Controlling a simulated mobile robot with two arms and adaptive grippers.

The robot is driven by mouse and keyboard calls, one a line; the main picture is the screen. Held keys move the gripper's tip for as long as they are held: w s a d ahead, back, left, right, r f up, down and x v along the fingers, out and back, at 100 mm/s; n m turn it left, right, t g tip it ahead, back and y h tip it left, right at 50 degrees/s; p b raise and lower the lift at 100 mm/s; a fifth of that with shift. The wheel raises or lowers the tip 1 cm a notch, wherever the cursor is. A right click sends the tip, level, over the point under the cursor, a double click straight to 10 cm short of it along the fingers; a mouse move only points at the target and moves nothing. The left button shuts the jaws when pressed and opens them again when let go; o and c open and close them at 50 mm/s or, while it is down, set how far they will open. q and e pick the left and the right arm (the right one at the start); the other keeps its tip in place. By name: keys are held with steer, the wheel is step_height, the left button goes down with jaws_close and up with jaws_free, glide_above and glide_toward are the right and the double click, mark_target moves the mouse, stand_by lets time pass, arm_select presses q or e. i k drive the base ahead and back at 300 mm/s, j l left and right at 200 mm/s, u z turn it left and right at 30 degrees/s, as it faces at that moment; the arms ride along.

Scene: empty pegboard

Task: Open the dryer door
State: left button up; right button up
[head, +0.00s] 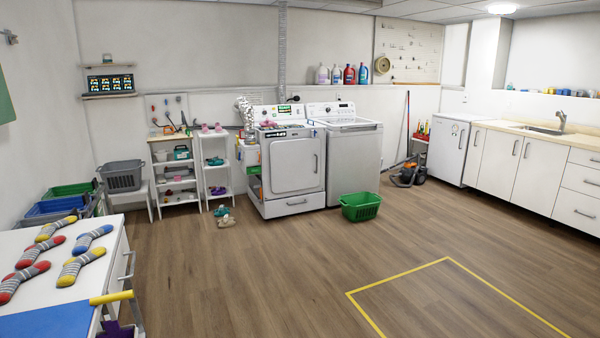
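The dryer (290,203) is a white front-loading machine against the back wall, left of the white washer (353,165). Its squarish front door (294,172) looks shut. A vertical handle (316,164) sits on the right side of the door. A drawer-like panel with a short handle is below the door. The dryer stands across the room, well beyond the near table. Neither of my grippers shows in the head view.
A green basket (360,206) stands on the floor before the washer. Small items (225,216) lie on the floor left of the dryer. A white table (25,245) with several socks is at the near left. A vacuum (408,172) stands right of the washer. The middle floor is clear.

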mark_target(295, 164)
steer(key=i+l+z, duration=0.1)
steer(key=i, duration=0.35)
steer(key=i+l+z, duration=0.1)
steer(key=i, duration=0.35)
steer(key=i+u, duration=0.4)
steer(key=i, duration=0.3)
steer(key=i+l+u, duration=0.15)
steer(key=i+u, duration=0.25)
steer(key=i, duration=0.9)
steer(key=i+z, duration=0.15)
steer(key=i, duration=0.5)
steer(key=i+j, duration=0.15)
steer(key=i, duration=0.45)
steer(key=i+l+z, duration=0.3)
steer(key=i, duration=0.75)
steer(key=i+j+z, duration=0.15)
steer(key=i+z, duration=0.15)
steer(key=i, duration=0.7)
